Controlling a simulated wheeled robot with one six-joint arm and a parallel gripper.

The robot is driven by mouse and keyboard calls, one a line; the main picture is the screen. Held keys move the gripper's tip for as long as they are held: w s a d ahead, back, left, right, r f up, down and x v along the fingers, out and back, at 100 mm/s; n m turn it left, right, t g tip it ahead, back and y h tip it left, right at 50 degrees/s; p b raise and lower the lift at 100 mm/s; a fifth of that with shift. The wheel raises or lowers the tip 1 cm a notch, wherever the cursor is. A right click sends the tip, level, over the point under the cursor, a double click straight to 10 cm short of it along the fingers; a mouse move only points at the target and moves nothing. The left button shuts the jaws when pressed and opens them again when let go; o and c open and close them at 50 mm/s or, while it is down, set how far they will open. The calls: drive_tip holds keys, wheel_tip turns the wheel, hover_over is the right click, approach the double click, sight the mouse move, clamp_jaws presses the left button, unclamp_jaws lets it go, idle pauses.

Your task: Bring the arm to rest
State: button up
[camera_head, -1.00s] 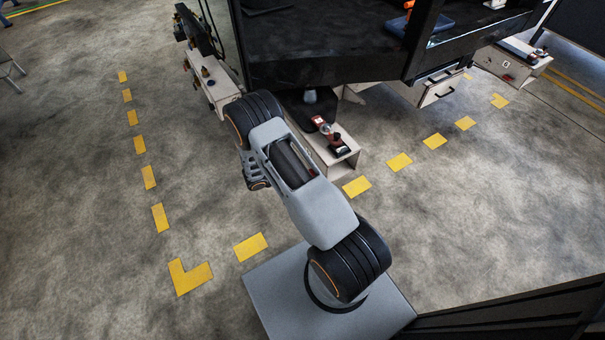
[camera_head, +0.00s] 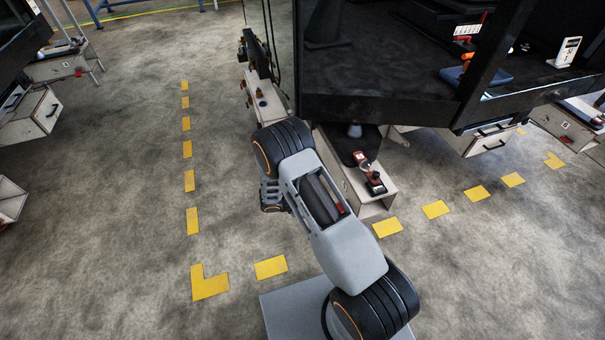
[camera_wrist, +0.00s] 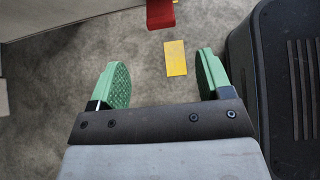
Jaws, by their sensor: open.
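My gripper (camera_wrist: 160,85) shows in the wrist view with its two green fingers wide apart and nothing between them. Below it are the grey floor and a yellow floor mark (camera_wrist: 175,58). In the head view my arm is folded, with its forearm angled up to the left from the base. My gripper is hidden in the head view. A red part (camera_wrist: 160,13) hangs into the top of the wrist view, beyond the fingertips and apart from them.
A dark cab (camera_head: 390,90) stands ahead, with a light step box (camera_head: 372,196) carrying a small red and black item (camera_head: 370,178). White drawer units (camera_head: 45,110) stand at left. Yellow floor dashes (camera_head: 190,180) edge the clear floor on the left.

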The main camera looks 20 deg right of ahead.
drive_tip(key=s+a+r+m+t+y+p, duration=0.1)
drive_tip(key=s+r+m+y+p, duration=0.2)
drive_tip(key=r, duration=1.6)
drive_tip(key=s+a+r+m+t+y+p, duration=0.1)
drive_tip(key=s+r+m+y+p, duration=0.3)
drive_tip(key=r+m+p, duration=0.5)
drive_tip(key=s+a+r+m+t+y+p, duration=0.1)
drive_tip(key=s+r+m+p, duration=0.5)
drive_tip(key=r, duration=2.4)
drive_tip(key=s+a+y+p, duration=0.1)
drive_tip(key=y+p, duration=0.1)
drive_tip(key=p, duration=0.5)
drive_tip(key=shift+s+y, duration=0.3)
drive_tip(key=shift+a, duration=0.1)
